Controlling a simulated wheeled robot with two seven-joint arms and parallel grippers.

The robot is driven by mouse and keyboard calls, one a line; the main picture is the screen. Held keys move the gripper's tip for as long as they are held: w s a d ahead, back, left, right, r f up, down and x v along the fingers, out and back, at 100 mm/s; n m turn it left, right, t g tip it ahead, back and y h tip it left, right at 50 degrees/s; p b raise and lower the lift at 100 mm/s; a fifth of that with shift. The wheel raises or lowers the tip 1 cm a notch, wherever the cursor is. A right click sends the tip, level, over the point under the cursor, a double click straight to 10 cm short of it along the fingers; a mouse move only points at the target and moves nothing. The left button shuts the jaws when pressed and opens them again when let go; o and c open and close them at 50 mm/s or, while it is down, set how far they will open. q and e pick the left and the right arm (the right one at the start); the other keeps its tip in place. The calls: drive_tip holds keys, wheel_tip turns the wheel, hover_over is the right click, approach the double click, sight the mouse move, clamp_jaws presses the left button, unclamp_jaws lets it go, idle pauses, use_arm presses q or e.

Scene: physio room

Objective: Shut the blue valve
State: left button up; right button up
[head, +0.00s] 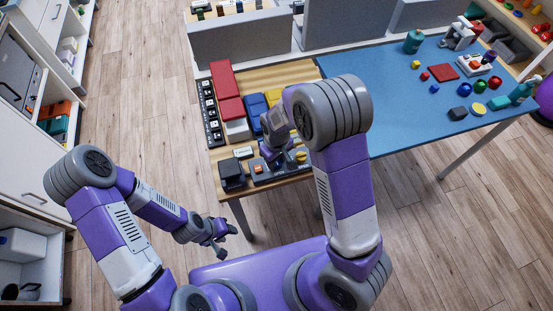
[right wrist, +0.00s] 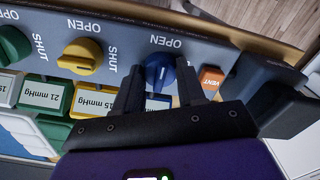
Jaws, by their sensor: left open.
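The blue valve (right wrist: 160,72) is a round knob with a raised bar on a grey panel, in the right wrist view. An OPEN label (right wrist: 166,41) is printed above it. The knob's bar looks roughly upright, towards that label, but the fingers partly cover it. My right gripper (right wrist: 160,84) is open, with one finger on each side of the blue knob; contact cannot be told. In the head view my right gripper (head: 273,157) is over the near part of the wooden table, and the blue valve is hidden there. My left gripper (head: 219,238) is open and empty, off the table.
A yellow valve (right wrist: 81,57) and a green valve (right wrist: 12,46) sit left of the blue one. An orange VENT piece (right wrist: 211,78) and a dark box (right wrist: 268,92) are to its right. Red boxes (head: 225,80) stand farther back. Floor (head: 150,120) is clear left of the table.

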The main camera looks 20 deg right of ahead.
drive_tip(key=c, duration=0.5)
drive_tip(key=m+p, duration=0.1)
drive_tip(key=m, duration=0.3)
drive_tip(key=shift+r+p, duration=0.1)
drive_tip(key=shift+p, duration=0.2)
drive_tip(key=m+p, duration=0.1)
drive_tip(key=m, duration=0.2)
drive_tip(key=shift+m, duration=0.4)
drive_tip(key=m+p, duration=0.2)
drive_tip(key=m, duration=0.3)
drive_tip(key=shift+p, duration=0.4)
drive_tip(key=shift+m+p, duration=1.05)
drive_tip(key=shift+m, duration=1.45)
